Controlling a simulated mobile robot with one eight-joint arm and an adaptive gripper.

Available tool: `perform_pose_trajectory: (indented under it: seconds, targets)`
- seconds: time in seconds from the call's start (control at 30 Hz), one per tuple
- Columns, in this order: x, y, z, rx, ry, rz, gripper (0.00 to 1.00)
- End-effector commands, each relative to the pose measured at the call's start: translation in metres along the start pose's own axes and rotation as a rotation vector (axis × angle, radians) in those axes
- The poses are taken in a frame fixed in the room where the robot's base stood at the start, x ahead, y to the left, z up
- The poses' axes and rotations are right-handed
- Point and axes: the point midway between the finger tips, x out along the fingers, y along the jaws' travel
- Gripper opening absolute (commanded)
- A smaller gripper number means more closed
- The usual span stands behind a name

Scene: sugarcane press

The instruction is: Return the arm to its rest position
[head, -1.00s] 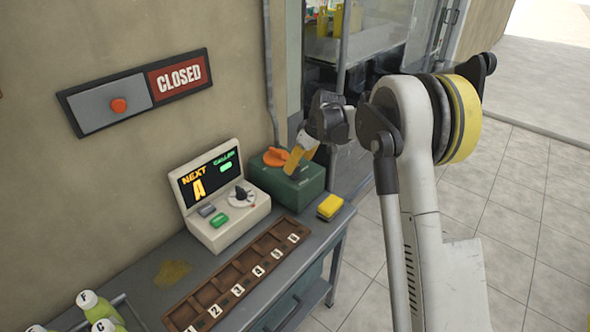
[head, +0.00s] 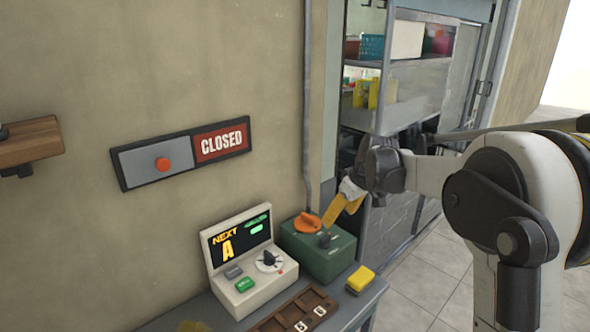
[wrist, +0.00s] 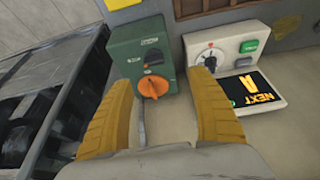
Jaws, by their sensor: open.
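My gripper (head: 348,200) is at the right of the head view, with yellow fingers near the green box (head: 318,252) that carries an orange knob (head: 307,223). In the wrist view my gripper (wrist: 165,110) has its two yellow fingers spread apart with nothing between them. There the green box (wrist: 125,48) and its orange knob (wrist: 153,87) show beyond the fingertips. I cannot tell the exact gap between the fingers and the box. My arm rises at the right of the head view and bends toward the wall.
A console (head: 250,270) reading "NEXT A" stands left of the green box. A yellow sponge-like block (head: 360,279) and a slotted wooden tray (head: 297,312) lie on the counter. A "CLOSED" sign (head: 222,143) is on the wall. Metal shelves (head: 415,90) stand behind my gripper; open floor lies right.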

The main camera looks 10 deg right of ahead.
Motion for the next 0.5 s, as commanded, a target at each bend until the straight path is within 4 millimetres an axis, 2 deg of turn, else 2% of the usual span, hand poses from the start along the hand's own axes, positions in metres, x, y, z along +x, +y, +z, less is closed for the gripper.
perform_pose_trajectory:
  seconds: [0.03, 0.2, 0.4, 0.5]
  targets:
    - [-0.019, -0.014, 0.007, 0.022, 0.004, 0.016, 0.68]
    - [-0.08, -0.061, 0.043, 0.133, 0.027, 0.084, 0.68]
    - [-0.127, -0.117, 0.102, 0.26, 0.071, 0.157, 0.68]
    - [-0.14, -0.143, 0.137, 0.321, 0.099, 0.189, 0.68]
